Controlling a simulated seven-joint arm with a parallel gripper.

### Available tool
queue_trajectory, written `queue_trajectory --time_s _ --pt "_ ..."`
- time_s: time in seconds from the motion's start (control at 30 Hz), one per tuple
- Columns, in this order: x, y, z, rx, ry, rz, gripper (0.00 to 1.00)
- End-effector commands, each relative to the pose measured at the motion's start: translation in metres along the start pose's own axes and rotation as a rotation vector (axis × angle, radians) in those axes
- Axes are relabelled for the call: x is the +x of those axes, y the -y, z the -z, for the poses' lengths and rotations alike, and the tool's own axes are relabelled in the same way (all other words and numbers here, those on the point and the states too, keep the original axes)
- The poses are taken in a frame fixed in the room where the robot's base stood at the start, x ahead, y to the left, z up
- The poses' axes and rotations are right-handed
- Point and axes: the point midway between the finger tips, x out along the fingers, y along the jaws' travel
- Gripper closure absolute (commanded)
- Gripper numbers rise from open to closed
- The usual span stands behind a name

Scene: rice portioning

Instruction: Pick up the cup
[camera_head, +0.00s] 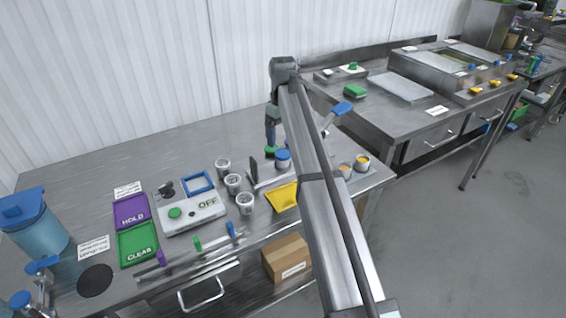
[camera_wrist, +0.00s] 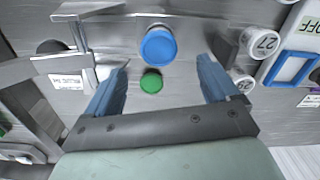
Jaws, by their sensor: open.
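A small container with a round blue top (camera_head: 283,156) stands on the steel table, beside a green round top (camera_head: 270,150). In the wrist view the blue top (camera_wrist: 158,46) is just beyond my fingertips, and the green top (camera_wrist: 151,83) shows between the fingers. My gripper (camera_wrist: 163,64) is open, with nothing held between its fingers. Several white numbered cups (camera_head: 233,183) stand in a row to the left; one marked 27 (camera_wrist: 263,42) shows at the right of the wrist view. Which cup the task means is not clear. My arm hides part of the table.
A grey panel marked OFF (camera_head: 192,214), a blue frame (camera_head: 198,183), a yellow tray (camera_head: 284,197) and purple (camera_head: 131,211) and green (camera_head: 138,244) trays lie nearby. Two cups with orange contents (camera_head: 362,163) stand right of my arm. The table's back left is clear.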

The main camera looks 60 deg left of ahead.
Motion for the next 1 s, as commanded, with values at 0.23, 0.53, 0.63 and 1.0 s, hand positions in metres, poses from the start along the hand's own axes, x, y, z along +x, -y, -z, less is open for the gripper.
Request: queue_trajectory --time_s 0.23,0.53,0.63,1.0 --pt "0.033 0.000 -0.001 0.001 0.000 0.000 0.12" --pt "0.053 -0.001 0.002 0.001 0.000 0.000 0.12" --pt "0.066 -0.001 0.003 0.001 0.001 0.000 0.12" --pt "0.087 -0.002 0.004 0.001 0.000 -0.001 0.12"
